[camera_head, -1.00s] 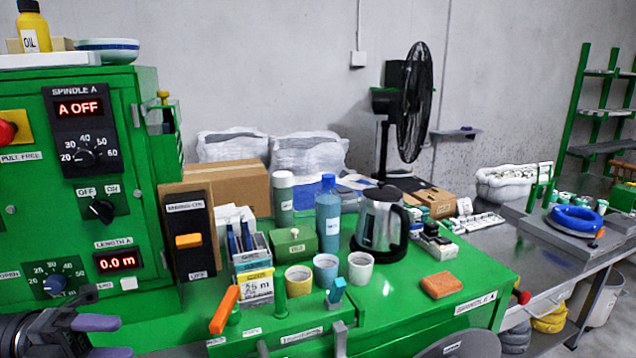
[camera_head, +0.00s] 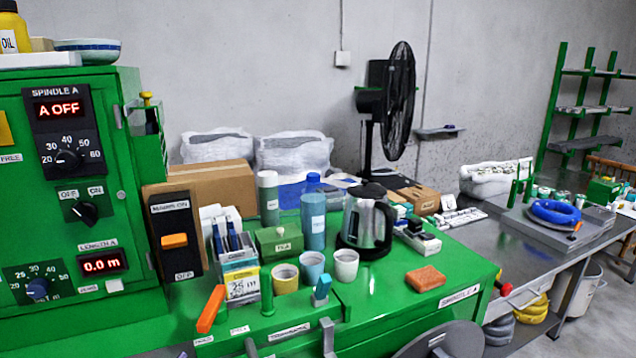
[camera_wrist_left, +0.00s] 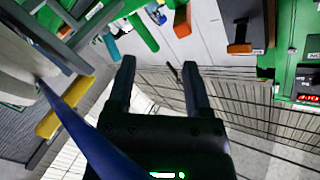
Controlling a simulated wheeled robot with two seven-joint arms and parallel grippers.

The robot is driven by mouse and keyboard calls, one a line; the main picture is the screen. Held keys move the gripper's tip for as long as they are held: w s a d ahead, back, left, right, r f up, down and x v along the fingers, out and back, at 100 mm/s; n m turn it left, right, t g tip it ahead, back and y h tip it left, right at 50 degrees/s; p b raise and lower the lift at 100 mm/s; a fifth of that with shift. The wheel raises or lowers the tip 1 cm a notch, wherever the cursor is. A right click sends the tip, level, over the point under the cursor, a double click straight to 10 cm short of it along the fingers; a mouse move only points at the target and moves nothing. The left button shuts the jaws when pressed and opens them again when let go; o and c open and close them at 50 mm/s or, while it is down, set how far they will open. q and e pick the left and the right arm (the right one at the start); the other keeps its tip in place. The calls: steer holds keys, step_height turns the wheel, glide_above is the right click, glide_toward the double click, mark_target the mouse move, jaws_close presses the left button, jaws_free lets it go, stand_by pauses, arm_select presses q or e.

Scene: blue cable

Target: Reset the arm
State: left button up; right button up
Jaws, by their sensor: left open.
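My left gripper (camera_wrist_left: 158,85) shows in the left wrist view with its two dark fingers apart and nothing between them. It is out of the head view now. Behind the fingers the wrist view shows a pale tiled surface, with green machine parts along the top. A blue cable coil (camera_head: 556,211) lies on a grey plate on the metal table at the right of the head view. A blue band (camera_wrist_left: 85,135) crosses the lower left of the wrist view; I cannot tell what it is. My right gripper is in neither view.
The green machine (camera_head: 105,190) stands at the left with the display A OFF. Its green bench top (camera_head: 385,305) carries a kettle (camera_head: 366,222), several cups, a bottle (camera_head: 313,220) and an orange block (camera_head: 425,279). A black fan (camera_head: 396,105) stands behind. An orange lever (camera_head: 211,309) sticks up in front.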

arm_select(q)
steer(key=s+d+f+n+g+y, duration=0.1)
steer(key=s+f+n+g, duration=0.25)
steer(key=s, duration=0.35)
steer(key=s+d+f+n+g+y, duration=0.1)
steer(key=s+d+f+n+g, duration=0.15)
steer(key=s+g, duration=0.4)
steer(key=s+d+f+n+g, duration=0.1)
steer(key=s+f+n+g, duration=0.2)
steer(key=s, duration=0.6)
steer(key=s+a+f+m+g+b, duration=0.1)
steer(key=s+f+b, duration=0.15)
steer(key=f, duration=1.05)
steer(key=s+f+m+g+b, duration=0.15)
steer(key=f+b, duration=0.25)
steer(key=f, duration=1)
steer(key=s+a+f+g+y+b, duration=0.1)
steer(key=s+a+f+b, duration=0.2)
steer(key=s+f, duration=0.9)
steer(key=shift+s+a+f+n, duration=0.2)
steer(key=shift+s+a+n, duration=0.15)
steer(key=shift+s, duration=0.55)
